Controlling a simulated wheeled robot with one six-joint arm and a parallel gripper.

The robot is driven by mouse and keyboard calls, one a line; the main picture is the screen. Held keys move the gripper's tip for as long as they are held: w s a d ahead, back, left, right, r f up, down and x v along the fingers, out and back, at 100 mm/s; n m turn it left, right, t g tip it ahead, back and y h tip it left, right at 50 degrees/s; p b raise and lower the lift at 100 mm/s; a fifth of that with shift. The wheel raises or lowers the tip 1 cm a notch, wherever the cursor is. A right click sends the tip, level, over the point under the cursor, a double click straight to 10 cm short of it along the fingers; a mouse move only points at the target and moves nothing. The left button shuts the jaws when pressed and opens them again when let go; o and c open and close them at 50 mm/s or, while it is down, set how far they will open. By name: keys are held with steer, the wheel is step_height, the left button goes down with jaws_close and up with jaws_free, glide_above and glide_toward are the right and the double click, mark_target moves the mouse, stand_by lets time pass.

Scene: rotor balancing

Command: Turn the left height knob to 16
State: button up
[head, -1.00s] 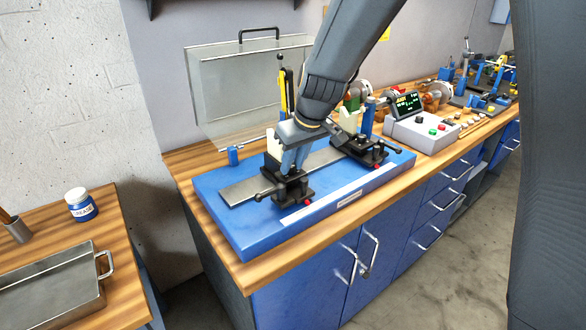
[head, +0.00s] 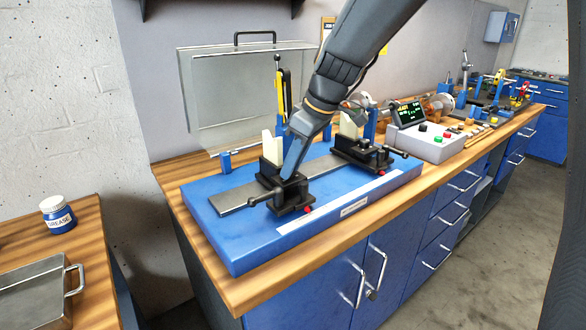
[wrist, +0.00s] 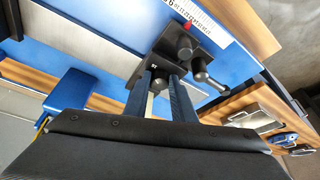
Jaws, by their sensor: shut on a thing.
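The left stand has a black carriage (head: 293,196) on the steel rail of the blue base (head: 240,248), with a cream block (head: 272,149) behind it. My gripper (head: 288,172) comes down onto this carriage from above, tilted. In the wrist view its two blue fingers (wrist: 163,76) reach the black top of the carriage (wrist: 185,46) and are shut with a narrow gap. The left height knob lies between the fingertips and is mostly hidden. Its number cannot be read. A black side lever (wrist: 206,78) sticks out beside the fingers, apart from them.
The right stand's carriage (head: 357,153) is on the same rail. A control box with a display (head: 410,112) stands to the right on the wooden bench. A red pointer (wrist: 187,25) sits at a white scale (wrist: 212,22). A grey cover (head: 235,90) leans behind.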

stand_by(0.4)
steer(key=o, duration=1.1)
steer(key=shift+c, duration=0.2)
steer(key=v, duration=0.7)
steer(key=shift+d+r+b, duration=0.15)
steer(key=shift+r+b, duration=0.25)
steer(key=shift+b, duration=0.05)
